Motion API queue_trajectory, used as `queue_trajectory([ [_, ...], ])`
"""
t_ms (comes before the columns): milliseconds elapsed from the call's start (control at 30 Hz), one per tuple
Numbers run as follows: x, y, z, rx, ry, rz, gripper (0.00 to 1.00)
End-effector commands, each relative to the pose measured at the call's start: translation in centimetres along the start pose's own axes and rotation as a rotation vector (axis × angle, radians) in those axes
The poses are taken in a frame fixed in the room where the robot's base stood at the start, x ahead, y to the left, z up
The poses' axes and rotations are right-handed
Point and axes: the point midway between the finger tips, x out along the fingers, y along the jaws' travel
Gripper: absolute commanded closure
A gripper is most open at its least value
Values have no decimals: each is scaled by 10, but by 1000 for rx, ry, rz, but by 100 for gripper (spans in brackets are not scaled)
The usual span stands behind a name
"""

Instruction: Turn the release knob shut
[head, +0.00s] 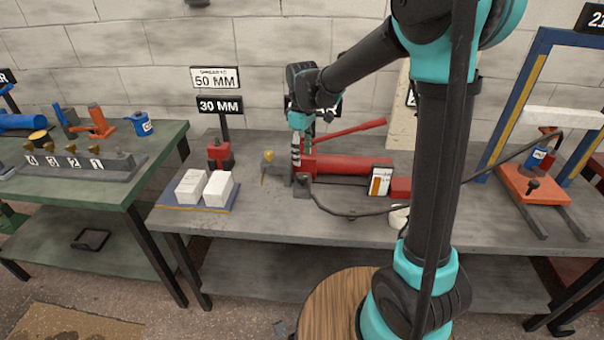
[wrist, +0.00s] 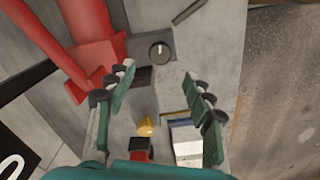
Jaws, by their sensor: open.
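The release knob (wrist: 160,52), a dark round knob with a pale pointer line, shows in the upper middle of the wrist view beside the red pump (wrist: 88,35). In the head view, the red pump (head: 345,167) lies on the middle bench, and my arm and gripper hide or crowd its left end; I cannot pick out the knob there. My gripper (wrist: 160,76) is open, its two green fingers spread below the knob in the wrist view, with nothing between them. It also shows in the head view (head: 296,168), pointing down by the pump's left end.
White blocks (head: 219,188) sit on a blue tray left of the pump, with a brass-coloured pointed piece (head: 266,170) between. A black hose (head: 350,214) runs from the pump area. A blue press frame (head: 520,90) stands at right. The front of the middle bench (head: 260,235) is clear.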

Motion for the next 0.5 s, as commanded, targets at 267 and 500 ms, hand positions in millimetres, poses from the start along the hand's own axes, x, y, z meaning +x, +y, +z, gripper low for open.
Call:
queue_trajectory([
  [267, 54, 0, 0, 1, 0, 0, 47],
  [500, 81, 0, 0, 1, 0, 0, 47],
])
